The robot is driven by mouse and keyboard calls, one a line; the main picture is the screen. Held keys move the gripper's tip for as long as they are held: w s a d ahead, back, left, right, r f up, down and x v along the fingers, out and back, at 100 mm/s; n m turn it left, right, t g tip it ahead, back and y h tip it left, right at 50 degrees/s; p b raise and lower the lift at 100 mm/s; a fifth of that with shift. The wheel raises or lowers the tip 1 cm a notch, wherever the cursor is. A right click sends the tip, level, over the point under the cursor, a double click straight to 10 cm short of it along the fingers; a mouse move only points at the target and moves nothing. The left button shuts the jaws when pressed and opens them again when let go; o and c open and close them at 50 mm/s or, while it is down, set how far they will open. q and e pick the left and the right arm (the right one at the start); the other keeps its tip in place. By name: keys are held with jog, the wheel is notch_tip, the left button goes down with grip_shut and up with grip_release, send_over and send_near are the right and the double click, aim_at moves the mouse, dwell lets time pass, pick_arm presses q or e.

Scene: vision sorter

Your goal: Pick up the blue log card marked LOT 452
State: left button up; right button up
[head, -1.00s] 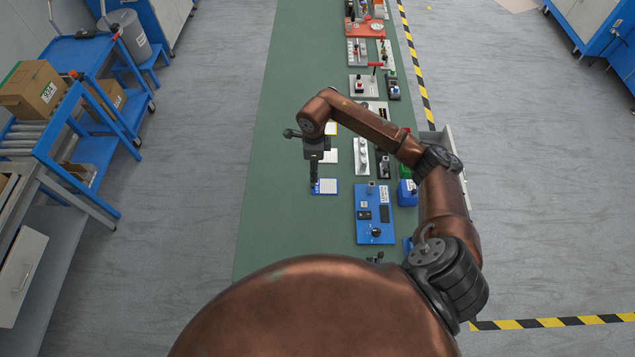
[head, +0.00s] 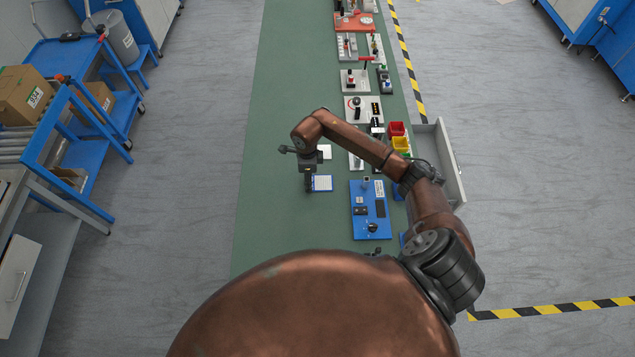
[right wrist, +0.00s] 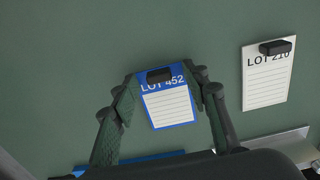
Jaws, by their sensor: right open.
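The blue log card marked LOT 452 (right wrist: 168,100) lies on the green bench top in the right wrist view, with a white lined panel and a black block on its top edge. It also shows in the head view (head: 323,184), partly hidden by my gripper. My right gripper (right wrist: 166,82) is open, with one finger on each side of the card's upper part. It also shows in the head view (head: 308,188). I cannot tell whether the fingers touch the card. My left gripper is not in view.
A white card marked LOT 210 (right wrist: 266,76) lies to the right in the wrist view. A blue control panel (head: 358,230) is right of my gripper in the head view. Red (head: 397,128) and yellow (head: 400,143) bins stand beyond my forearm. The bench's left side is clear.

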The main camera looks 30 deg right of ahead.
jog(key=c, duration=1)
jog(key=shift+r, duration=0.1)
jog(key=shift+c, duration=0.2)
